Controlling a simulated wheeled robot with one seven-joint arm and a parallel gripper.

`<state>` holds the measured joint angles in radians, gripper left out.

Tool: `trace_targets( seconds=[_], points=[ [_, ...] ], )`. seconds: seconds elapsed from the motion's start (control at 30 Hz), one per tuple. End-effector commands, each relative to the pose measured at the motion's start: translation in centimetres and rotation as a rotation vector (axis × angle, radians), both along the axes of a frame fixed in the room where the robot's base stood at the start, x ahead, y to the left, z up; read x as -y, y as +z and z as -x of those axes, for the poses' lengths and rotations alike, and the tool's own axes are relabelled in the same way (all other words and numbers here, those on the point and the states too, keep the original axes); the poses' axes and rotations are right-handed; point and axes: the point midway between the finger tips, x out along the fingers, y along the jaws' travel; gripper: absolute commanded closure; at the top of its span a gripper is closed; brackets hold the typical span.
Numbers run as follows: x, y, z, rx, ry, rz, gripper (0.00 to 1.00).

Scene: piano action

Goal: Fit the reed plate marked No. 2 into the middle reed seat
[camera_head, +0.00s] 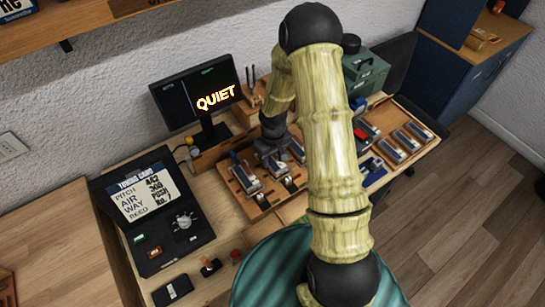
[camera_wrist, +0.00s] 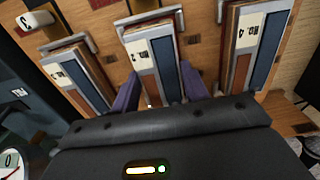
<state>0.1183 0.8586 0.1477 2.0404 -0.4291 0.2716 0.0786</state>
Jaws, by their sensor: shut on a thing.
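In the wrist view a silver reed plate (camera_wrist: 150,58) with a dark blue strip and a small white label lies between the two purple fingers of my gripper (camera_wrist: 157,92). The fingers are shut on its sides. It lies in line with the middle seat of the wooden reed board (camera_wrist: 108,70); I cannot tell whether it is fully down. Its label is too small to read surely. One plate lies to its left (camera_wrist: 75,75), and one marked No. 4 (camera_wrist: 247,45) to its right. In the head view my gripper (camera_head: 287,163) is over the board (camera_head: 233,187), partly hidden by my arm.
A wooden rack (camera_head: 432,143) with several more plates stands at the right. A monitor (camera_head: 197,95) reading QUIET stands behind the board. A black tuning card console (camera_head: 150,215) is at the left, with a small red block (camera_head: 235,255) near the front.

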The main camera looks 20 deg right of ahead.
Motion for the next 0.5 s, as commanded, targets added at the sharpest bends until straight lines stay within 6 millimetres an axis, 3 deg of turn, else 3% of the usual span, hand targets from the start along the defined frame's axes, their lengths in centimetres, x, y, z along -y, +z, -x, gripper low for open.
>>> trace_targets(
  seconds=[0.13, 0.17, 0.27, 0.5],
  points=[
    [0.00, 0.02, -0.01, 0.000, 0.000, 0.000, 0.80],
    [0.01, 0.02, -0.01, 0.000, 0.000, 0.000, 0.49],
    [0.01, 0.02, -0.01, 0.000, 0.000, 0.000, 0.30],
    [0.00, 0.00, 0.01, 0.000, 0.000, 0.000, 0.30]
  ],
)
